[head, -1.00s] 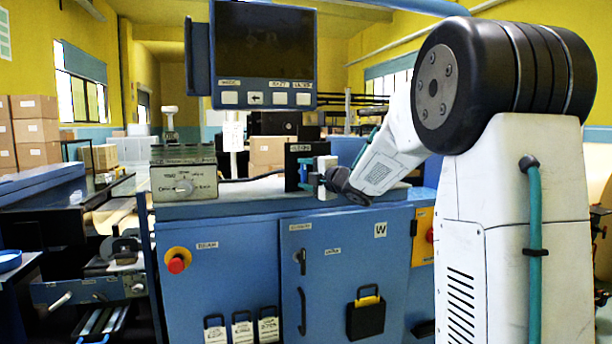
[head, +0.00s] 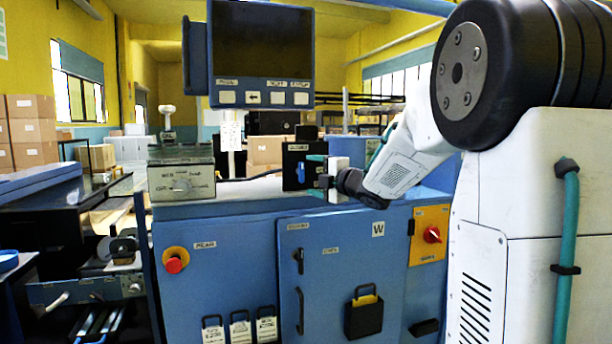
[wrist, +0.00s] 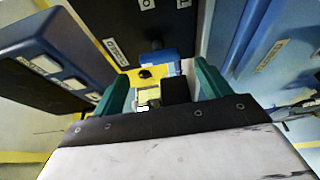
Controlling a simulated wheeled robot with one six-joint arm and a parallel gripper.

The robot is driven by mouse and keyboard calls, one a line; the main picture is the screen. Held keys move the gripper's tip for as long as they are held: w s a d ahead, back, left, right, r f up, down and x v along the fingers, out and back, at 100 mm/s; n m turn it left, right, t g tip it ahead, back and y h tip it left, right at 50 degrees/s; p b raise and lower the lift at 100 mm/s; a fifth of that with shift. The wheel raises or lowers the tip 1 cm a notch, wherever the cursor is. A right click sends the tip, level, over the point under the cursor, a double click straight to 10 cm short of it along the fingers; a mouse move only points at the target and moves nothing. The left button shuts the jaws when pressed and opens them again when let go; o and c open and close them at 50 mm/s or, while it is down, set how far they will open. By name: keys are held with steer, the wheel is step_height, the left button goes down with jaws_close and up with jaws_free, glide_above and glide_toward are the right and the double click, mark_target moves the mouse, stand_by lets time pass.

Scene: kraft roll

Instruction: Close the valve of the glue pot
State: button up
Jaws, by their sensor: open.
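My gripper (head: 312,174) is open above the blue machine's top, its teal fingers pointing left at a black labelled box (head: 296,165). In the wrist view my gripper (wrist: 162,88) has its two teal fingers apart. A small yellow part (wrist: 150,75) with a dark spot, next to a blue block (wrist: 160,56), shows beyond and between the fingers. I cannot tell which part is the glue pot's valve. I cannot tell whether the fingers touch anything.
The blue machine (head: 237,290) fills the middle. Cardboard boxes (head: 32,130) are stacked at the left.

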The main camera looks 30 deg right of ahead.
steer(key=s, duration=0.3)
steer(key=shift+d, duration=0.15)
stand_by(0.4)
